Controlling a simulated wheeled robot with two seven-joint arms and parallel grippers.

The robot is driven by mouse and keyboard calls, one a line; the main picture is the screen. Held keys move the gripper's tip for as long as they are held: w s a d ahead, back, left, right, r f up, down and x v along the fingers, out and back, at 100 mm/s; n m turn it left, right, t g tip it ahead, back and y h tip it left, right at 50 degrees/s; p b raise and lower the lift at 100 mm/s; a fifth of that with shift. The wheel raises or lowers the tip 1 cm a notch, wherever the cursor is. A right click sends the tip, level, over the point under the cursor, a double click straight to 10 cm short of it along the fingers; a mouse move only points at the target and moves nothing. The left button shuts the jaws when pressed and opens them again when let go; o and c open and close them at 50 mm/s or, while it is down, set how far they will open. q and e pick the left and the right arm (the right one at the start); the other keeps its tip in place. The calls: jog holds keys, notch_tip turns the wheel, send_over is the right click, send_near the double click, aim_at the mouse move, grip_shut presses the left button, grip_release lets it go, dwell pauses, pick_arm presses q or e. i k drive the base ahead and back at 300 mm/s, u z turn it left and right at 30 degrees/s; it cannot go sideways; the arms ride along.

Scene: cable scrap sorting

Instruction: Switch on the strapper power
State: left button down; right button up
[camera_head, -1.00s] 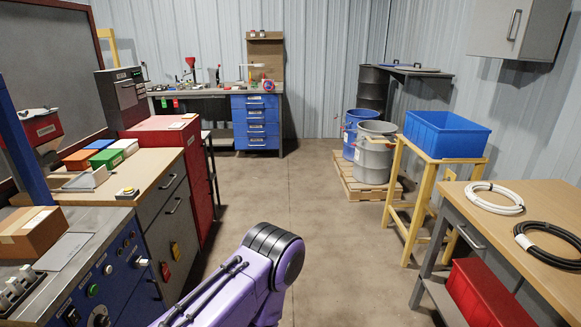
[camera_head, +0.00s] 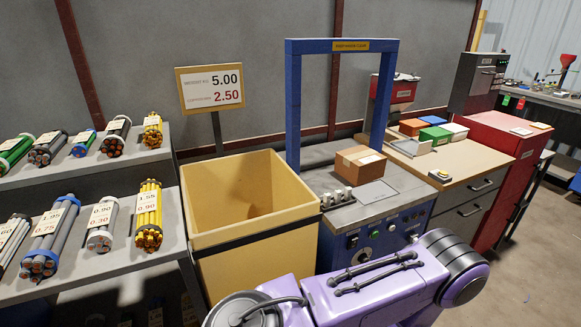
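The strapper (camera_head: 372,214) stands at the middle right, with a blue front, a grey top and a tall blue arch (camera_head: 293,105) over it. Its blue front panel (camera_head: 402,222) carries several small knobs and buttons, including a green button (camera_head: 375,235) and a round dial (camera_head: 361,257). The power control cannot be told apart at this size. A cardboard box (camera_head: 360,165) sits on its top. My purple arm crosses the bottom, in front of the panel's lower part. Neither gripper is in view.
A deep yellow bin (camera_head: 255,262) stands left of the strapper. Racks of tagged cable bundles (camera_head: 148,215) are further left. A wooden-topped cabinet (camera_head: 462,150) with coloured trays and a red cabinet (camera_head: 512,140) stand right. Floor (camera_head: 525,270) is clear at lower right.

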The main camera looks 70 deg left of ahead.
aim_at(353, 242)
jog(key=u, duration=1.75)
jog(key=k, duration=1.4)
jog(key=z, duration=0.75)
jog(key=i, duration=1.3)
jog(key=u, duration=0.05)
